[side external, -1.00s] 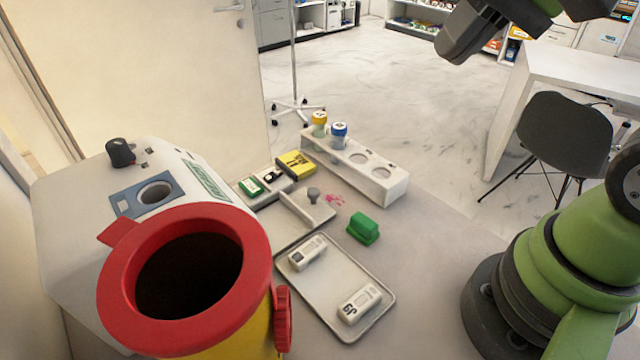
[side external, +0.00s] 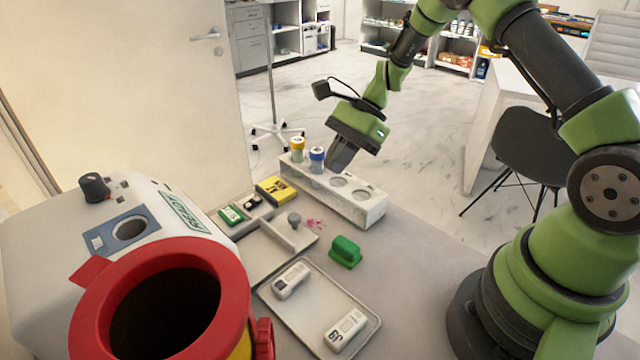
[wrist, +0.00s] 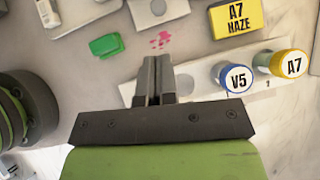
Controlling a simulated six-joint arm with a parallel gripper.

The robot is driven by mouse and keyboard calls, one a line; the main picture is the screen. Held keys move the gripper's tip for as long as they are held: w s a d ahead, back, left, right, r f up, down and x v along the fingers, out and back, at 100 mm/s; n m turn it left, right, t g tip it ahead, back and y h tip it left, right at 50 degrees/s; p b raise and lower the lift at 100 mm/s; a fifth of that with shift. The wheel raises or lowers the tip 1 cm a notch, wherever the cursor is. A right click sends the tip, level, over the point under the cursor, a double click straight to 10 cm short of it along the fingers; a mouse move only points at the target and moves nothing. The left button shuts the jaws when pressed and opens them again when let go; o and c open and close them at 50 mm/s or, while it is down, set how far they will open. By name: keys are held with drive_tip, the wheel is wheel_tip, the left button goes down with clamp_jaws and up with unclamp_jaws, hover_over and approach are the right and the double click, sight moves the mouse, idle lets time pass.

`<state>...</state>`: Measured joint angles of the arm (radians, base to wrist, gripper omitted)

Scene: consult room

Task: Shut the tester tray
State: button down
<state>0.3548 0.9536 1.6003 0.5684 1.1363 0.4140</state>
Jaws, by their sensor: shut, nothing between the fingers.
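The tester (side external: 150,205) is the white machine at the left of the side view, with a dark knob and a green READY label. A shallow pale tray (side external: 268,248) stands out to its right; it looks like the tester's open tray. Its upright front wall (side external: 286,235) has a grey knob handle (side external: 294,218) on the outer side. In the wrist view the handle (wrist: 157,6) is at the top edge, partly cut off. My gripper (side external: 335,166) is shut and empty, above the white rack, apart from the handle; its fingers (wrist: 154,75) show in the wrist view.
A white rack (side external: 366,208) holds a yellow-capped and a blue-capped vial. A green block (side external: 345,252) and a yellow A7 HAZE box (side external: 277,190) flank the handle. A metal tray (side external: 374,322) with two white devices lies in front. A red-rimmed bin (side external: 88,318) stands near the camera.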

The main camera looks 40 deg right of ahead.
drive_tip(key=x, duration=0.9)
drive_tip(key=shift+a+f, duration=0.1)
drive_tip(key=shift+f, duration=0.05)
approach(246, 262)
drive_tip(key=x, duration=0.4)
drive_tip(key=shift+f, duration=0.15)
drive_tip(key=shift+a, duration=0.1)
